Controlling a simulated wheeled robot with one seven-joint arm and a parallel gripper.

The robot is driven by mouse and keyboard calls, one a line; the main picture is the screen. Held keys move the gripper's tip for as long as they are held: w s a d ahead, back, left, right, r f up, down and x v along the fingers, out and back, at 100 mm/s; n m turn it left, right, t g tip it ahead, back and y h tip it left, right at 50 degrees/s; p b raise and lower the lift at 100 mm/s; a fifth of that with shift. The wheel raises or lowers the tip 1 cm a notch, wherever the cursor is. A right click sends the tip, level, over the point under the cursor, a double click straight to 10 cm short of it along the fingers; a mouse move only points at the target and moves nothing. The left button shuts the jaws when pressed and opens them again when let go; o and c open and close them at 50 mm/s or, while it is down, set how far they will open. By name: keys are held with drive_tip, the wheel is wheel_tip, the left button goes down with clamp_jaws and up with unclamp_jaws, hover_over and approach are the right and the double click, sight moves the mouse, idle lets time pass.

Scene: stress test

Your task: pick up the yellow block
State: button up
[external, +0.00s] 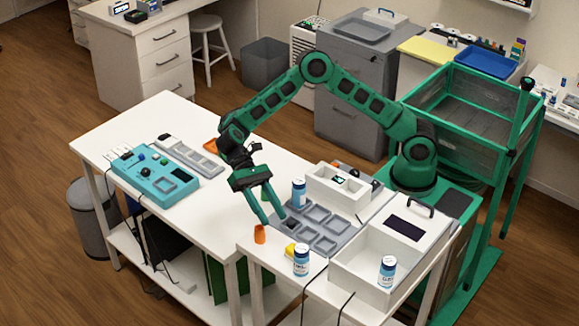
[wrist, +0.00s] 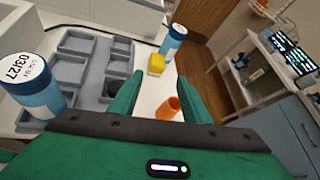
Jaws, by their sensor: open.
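The yellow block (external: 289,249) lies on the white table in the external view, beside the grey compartment tray and partly behind a white-and-blue bottle (external: 301,260). In the wrist view the yellow block (wrist: 156,64) shows beyond my fingertips, close to the tray's edge. My gripper (external: 273,220) is open and points down above the table, to the left of the block and apart from it. In the wrist view my gripper (wrist: 160,76) has its two green fingers spread with nothing held between them.
An orange cup-like piece (external: 260,234) stands near my left fingertip. A white open box (external: 352,287) stands at right.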

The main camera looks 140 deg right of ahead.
sight(290, 244)
drive_tip(key=shift+a+f, duration=0.1)
drive_tip(key=shift+f, duration=0.5)
drive_tip(key=shift+w+a+f, duration=0.1)
drive_tip(key=shift+a+f, duration=0.15)
drive_tip(key=shift+a, duration=0.05)
drive_tip(key=x, duration=0.4)
drive_tip(key=shift+a+f, duration=0.1)
drive_tip(key=shift+a, duration=0.25)
drive_tip(key=shift+r+x, duration=0.15)
drive_tip(key=shift+x, duration=1.15)
drive_tip(key=shift+r+x, duration=0.1)
drive_tip(key=shift+x, duration=1.2)
drive_tip(key=shift+a, duration=0.2)
drive_tip(key=c, duration=0.9)
